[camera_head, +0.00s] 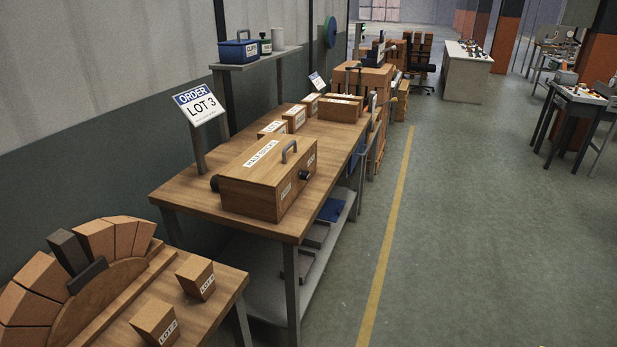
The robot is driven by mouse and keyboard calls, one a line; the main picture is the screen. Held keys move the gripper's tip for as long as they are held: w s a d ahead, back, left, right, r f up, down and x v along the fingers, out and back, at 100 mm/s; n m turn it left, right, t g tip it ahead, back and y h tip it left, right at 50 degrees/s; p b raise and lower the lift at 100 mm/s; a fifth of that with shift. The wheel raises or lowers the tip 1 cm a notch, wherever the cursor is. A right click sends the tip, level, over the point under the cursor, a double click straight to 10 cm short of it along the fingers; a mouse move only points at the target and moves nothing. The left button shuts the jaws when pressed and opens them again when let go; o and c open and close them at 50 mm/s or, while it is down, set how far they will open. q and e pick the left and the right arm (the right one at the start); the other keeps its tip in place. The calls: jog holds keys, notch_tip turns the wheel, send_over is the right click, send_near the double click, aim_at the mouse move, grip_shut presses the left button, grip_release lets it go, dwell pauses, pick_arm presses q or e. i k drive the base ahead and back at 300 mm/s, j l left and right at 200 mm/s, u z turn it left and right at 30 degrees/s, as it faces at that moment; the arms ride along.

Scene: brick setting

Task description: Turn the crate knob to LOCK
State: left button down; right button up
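A wooden crate (250,190) sits on the near half of a long wooden workbench (185,196). It has a grey handle (290,151) on its lid and a white label (262,153) on top, too small to read surely. A dark round knob (304,176) sticks out of its right-hand face, between small white labels that I cannot read. Another dark round part (214,183) shows at its left end. The knob's setting cannot be told from here. Neither of my grippers is in view.
A sign (200,102) reading ORDER LOT 3 stands behind the crate. Smaller wooden boxes (294,119) sit farther along the bench. A lower table (222,300) with a brick arch (100,238) and two loose blocks stands at near left. The floor (460,240) right of the yellow line is clear.

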aim_at(303, 175)
jog(key=i+l+u, duration=0.25)
jog(key=i+l, duration=0.35)
jog(key=i+l+u, duration=0.2)
jog(key=i+l, duration=0.4)
jog(key=l, duration=0.1)
